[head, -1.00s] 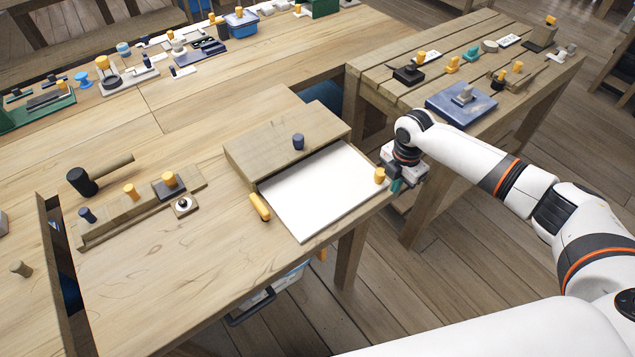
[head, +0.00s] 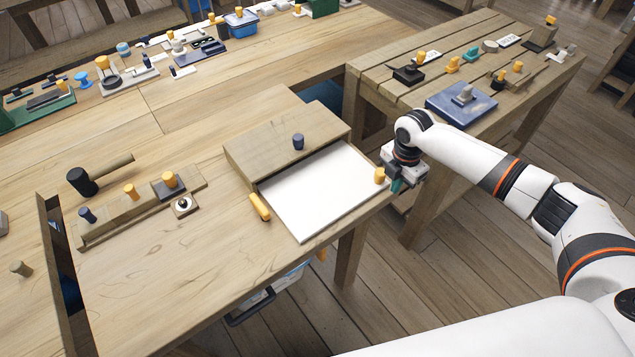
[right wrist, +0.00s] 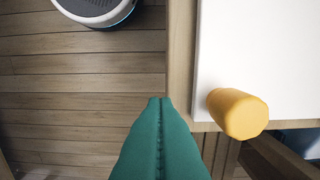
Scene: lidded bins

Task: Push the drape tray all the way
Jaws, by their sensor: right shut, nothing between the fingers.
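The drape tray appears to be the white-topped tray (head: 322,195), standing out from under a wooden box (head: 285,138). A yellow knob (head: 379,175) is at its right corner. My right gripper (head: 396,186) is just right of that knob, beyond the tray's edge. In the right wrist view its green fingers (right wrist: 160,102) are pressed together with nothing between them. There the yellow knob (right wrist: 238,114) and the white tray (right wrist: 262,55) lie to the right of the fingers, with a visible gap. My left gripper is out of view.
A yellow handle (head: 259,207) lies left of the tray, and a dark blue knob (head: 298,142) stands on the box. A second table (head: 440,65) with several small objects and a blue plate (head: 462,103) stands close to the right. Open floor lies below my right gripper.

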